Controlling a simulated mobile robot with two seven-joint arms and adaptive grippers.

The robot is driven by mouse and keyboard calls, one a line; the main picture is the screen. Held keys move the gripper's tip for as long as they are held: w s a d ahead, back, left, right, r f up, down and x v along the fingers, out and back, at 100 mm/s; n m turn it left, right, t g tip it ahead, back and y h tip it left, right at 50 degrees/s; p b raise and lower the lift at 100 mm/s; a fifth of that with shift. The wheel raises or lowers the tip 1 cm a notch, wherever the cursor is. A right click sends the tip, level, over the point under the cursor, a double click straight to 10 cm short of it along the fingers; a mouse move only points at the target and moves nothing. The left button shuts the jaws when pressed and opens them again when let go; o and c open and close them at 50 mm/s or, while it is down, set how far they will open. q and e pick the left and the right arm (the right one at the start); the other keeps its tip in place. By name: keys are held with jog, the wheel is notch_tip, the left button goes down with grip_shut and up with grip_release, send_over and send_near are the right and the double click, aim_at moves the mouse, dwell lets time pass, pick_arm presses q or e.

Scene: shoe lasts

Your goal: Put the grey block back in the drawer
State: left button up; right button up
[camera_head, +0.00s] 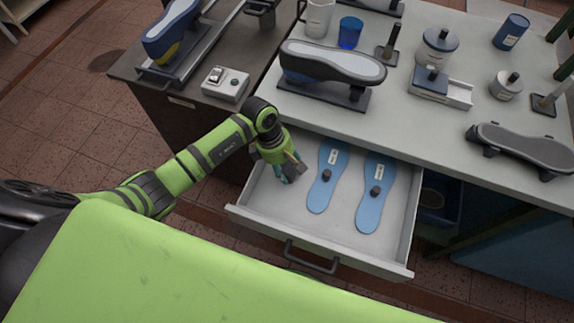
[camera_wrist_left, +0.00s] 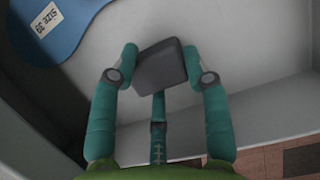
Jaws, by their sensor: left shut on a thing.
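The open drawer (camera_head: 292,229) is white and pulled out from under the workbench, with a dark handle on its front. My left gripper (camera_head: 289,172) is at the drawer's left side, low over or inside it. In the left wrist view, its teal fingers (camera_wrist_left: 159,72) are shut on the dark grey block (camera_wrist_left: 161,66). The block appears tilted, with the pale drawer floor behind it. I cannot tell whether the block touches the floor. In the head view the block (camera_head: 294,172) is partly hidden by the gripper. My right gripper is not in view.
Two blue shoe-shaped templates (camera_head: 327,178) with labels and dark knobs lie in the drawer, right of my left gripper. A shoe last on a stand (camera_head: 332,66) is on the bench (camera_head: 420,120) above. A small white device (camera_head: 226,84) sits behind my left arm.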

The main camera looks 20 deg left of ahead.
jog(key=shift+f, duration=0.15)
pick_arm(q)
jog(key=o, duration=1)
jog(key=shift+o, duration=0.2)
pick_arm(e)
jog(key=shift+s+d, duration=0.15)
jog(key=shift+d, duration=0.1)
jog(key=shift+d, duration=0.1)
pick_arm(q)
jog(key=shift+r, duration=0.15)
jog(key=b+v, duration=0.1)
jog(key=v, duration=1)
jog(key=shift+r+b, duration=0.4)
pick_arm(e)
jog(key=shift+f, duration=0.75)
pick_arm(q)
jog(key=shift+a, duration=0.15)
